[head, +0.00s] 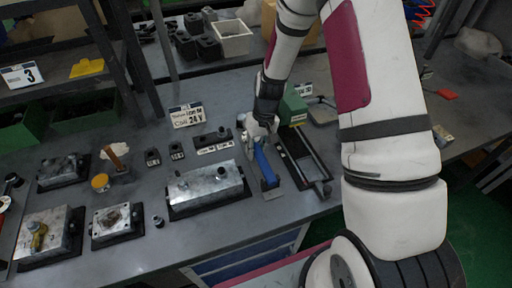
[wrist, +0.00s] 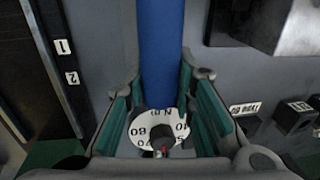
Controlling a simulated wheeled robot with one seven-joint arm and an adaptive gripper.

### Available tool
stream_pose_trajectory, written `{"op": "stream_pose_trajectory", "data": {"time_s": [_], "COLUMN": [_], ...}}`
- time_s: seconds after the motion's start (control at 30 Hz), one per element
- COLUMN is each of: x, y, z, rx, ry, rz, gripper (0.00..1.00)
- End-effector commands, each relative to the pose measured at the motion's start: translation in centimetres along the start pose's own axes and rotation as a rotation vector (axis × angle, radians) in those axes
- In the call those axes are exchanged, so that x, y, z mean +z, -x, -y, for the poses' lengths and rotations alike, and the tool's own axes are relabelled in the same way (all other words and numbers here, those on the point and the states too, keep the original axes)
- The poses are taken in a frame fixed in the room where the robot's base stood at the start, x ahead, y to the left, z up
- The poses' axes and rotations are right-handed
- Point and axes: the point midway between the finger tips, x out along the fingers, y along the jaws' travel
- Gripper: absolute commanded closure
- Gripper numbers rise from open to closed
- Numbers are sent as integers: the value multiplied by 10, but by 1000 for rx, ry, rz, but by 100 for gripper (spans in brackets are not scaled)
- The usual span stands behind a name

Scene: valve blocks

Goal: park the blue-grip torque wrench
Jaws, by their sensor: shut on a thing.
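The torque wrench has a blue grip (head: 266,167) that points toward the table's front edge in the head view. In the wrist view, the blue grip (wrist: 160,45) runs up from a white round dial (wrist: 158,130). My gripper (head: 262,127) is shut on the wrench near its dial end, with teal finger pads (wrist: 163,112) on both sides. I cannot tell whether the wrench touches the table. A black rack (head: 303,158) lies just right of the wrench; its labels 1 and 2 show at left in the wrist view (wrist: 42,75).
A metal valve block (head: 205,187) stands close left of the wrench, and smaller blocks (head: 213,142) lie behind it. A green box (head: 292,108) stands behind the rack. A 24 V sign (head: 186,115) stands farther back left. Some bare table lies before the small blocks.

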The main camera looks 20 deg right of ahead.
Motion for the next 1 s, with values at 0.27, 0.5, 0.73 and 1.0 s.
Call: {"op": "stream_pose_trajectory", "data": {"time_s": [0.27,0.5,0.73,1.0], "x": [0,1,-1,-1], "y": [-2,-2,14,68], "z": [0,0,-1,-1], "rx": [0,0,1,1], "ry": [0,0,0,-1], "rz": [-1,1,-3,-5], "gripper": [53,53,53,53]}}
